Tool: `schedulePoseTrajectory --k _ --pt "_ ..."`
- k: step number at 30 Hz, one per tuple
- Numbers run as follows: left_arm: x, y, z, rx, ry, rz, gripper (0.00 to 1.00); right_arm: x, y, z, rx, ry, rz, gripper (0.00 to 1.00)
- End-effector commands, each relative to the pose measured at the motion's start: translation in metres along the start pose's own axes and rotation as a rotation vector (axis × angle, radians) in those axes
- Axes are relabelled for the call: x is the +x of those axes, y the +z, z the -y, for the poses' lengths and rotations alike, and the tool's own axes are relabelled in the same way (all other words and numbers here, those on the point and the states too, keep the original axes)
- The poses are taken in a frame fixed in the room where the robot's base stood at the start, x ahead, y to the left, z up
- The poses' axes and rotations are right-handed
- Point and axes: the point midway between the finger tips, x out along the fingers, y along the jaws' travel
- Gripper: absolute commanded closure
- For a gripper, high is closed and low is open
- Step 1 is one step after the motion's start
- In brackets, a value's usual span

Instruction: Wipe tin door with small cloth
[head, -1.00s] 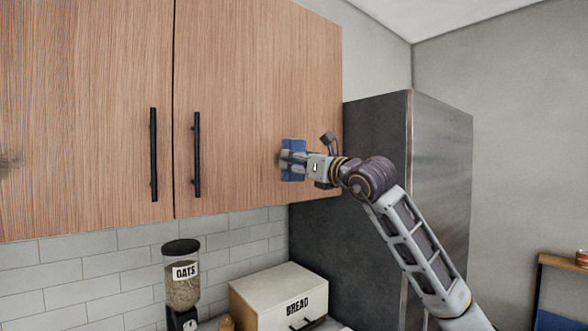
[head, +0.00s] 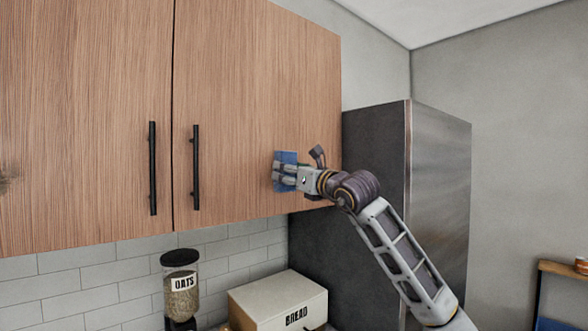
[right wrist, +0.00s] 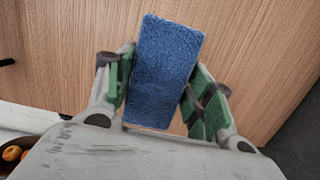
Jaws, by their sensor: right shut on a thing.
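My right gripper (head: 285,174) is shut on a small blue cloth (right wrist: 164,70), with its green-padded fingers on either side of it in the right wrist view. The cloth also shows in the head view (head: 286,157), at or very close to the front of the right wooden cabinet door (head: 245,90). I cannot tell whether it touches the wood. A dark smudge (head: 6,181) lies on the left wooden door (head: 90,90) at the picture's left edge. No thing marked as tin can be made out on the doors. My left gripper is not in view.
Black vertical handles (head: 153,168) and (head: 196,168) stick out near the doors' meeting edges. A dark steel fridge (head: 440,190) stands right of the cabinet. Below are an oats dispenser (head: 181,285) and a bread box (head: 270,300).

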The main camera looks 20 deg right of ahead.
Motion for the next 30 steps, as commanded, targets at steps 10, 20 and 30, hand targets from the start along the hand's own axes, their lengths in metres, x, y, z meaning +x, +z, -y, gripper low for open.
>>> schedulePoseTrajectory --k 10,20,30 --pt "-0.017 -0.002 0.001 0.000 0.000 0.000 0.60 0.022 -0.002 0.000 0.000 0.000 -0.002 0.66" --pt "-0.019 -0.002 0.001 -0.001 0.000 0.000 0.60 0.027 -0.004 0.000 -0.001 0.000 0.000 0.66" --pt "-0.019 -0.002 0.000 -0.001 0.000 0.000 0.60 0.026 -0.004 0.000 0.000 0.000 0.000 0.66"
